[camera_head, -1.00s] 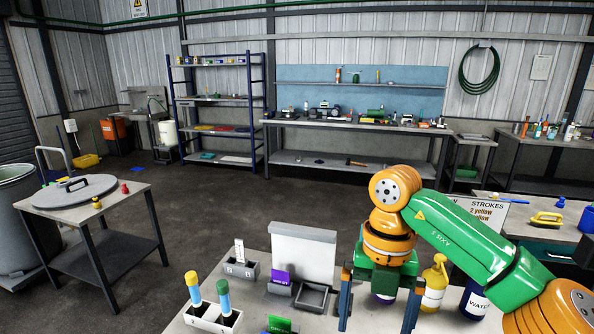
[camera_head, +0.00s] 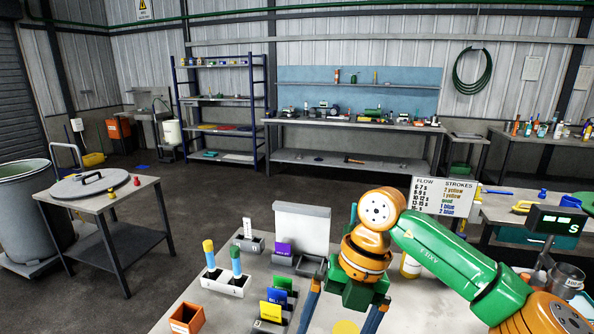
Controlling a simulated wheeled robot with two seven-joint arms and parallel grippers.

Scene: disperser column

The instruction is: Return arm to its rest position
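My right arm comes in from the right, green and orange. Its gripper (camera_head: 340,314) points down over the front workbench (camera_head: 212,318). Its two fingers are wide apart, with bench top and part of a yellow disc (camera_head: 345,327) showing between them. The fingertips reach the bottom of the view, and I see nothing held. My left arm and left gripper are not in view.
Left of the gripper stand coloured cards (camera_head: 276,310), a two-tube rack (camera_head: 225,283), an orange box (camera_head: 187,318) and a grey upright panel (camera_head: 301,228). A flow sign (camera_head: 442,196) and glass beaker (camera_head: 566,280) stand right.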

